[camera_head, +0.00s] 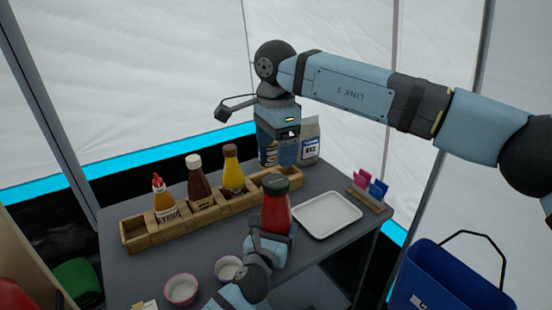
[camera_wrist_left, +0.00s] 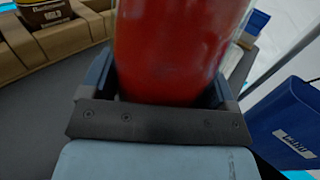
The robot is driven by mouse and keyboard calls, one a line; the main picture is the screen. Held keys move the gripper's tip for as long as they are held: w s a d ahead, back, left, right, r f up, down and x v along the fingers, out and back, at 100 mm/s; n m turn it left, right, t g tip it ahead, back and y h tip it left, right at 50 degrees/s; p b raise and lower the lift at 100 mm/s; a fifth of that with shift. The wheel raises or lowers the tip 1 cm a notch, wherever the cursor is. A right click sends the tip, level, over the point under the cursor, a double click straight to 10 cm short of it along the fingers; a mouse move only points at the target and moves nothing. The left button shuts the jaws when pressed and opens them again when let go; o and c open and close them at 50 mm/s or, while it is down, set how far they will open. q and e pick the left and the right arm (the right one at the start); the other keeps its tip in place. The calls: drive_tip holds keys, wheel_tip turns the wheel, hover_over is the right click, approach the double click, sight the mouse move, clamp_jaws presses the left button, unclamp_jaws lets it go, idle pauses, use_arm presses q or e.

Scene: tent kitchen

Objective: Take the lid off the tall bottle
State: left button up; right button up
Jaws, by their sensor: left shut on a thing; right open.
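The tall bottle (camera_head: 276,214) is red with a dark green lid (camera_head: 275,184) on its top. It stands upright near the front of the grey table. My left gripper (camera_head: 270,236) is shut around its lower body from the front. In the left wrist view the red body (camera_wrist_left: 175,50) sits between the two fingers (camera_wrist_left: 160,90), and the lid is out of that view. My right gripper (camera_head: 283,160) points down above and behind the lid in the head view. It is open and appears apart from the lid.
A wooden rack (camera_head: 130,234) with several sauce bottles stands behind left. A white tray (camera_head: 328,215) lies right of the red bottle. Two small bowls (camera_head: 181,290) (camera_head: 228,268) are front left. A packet (camera_head: 309,140) stands behind my right gripper. A blue bin (camera_head: 440,285) is at right.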

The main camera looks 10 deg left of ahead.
sight(276, 181)
drive_tip(key=m, duration=1.5)
drive_tip(key=shift+m, duration=0.4)
drive_tip(key=m, duration=0.8)
drive_tip(key=shift+m, duration=0.3)
drive_tip(key=m, duration=1)
drive_tip(key=shift+m, duration=0.4)
use_arm(q)
drive_tip(key=shift+f, duration=0.1)
use_arm(e)
drive_tip(key=m, duration=0.4)
drive_tip(key=shift+m, duration=0.3)
drive_tip(key=shift+f, duration=4.05)
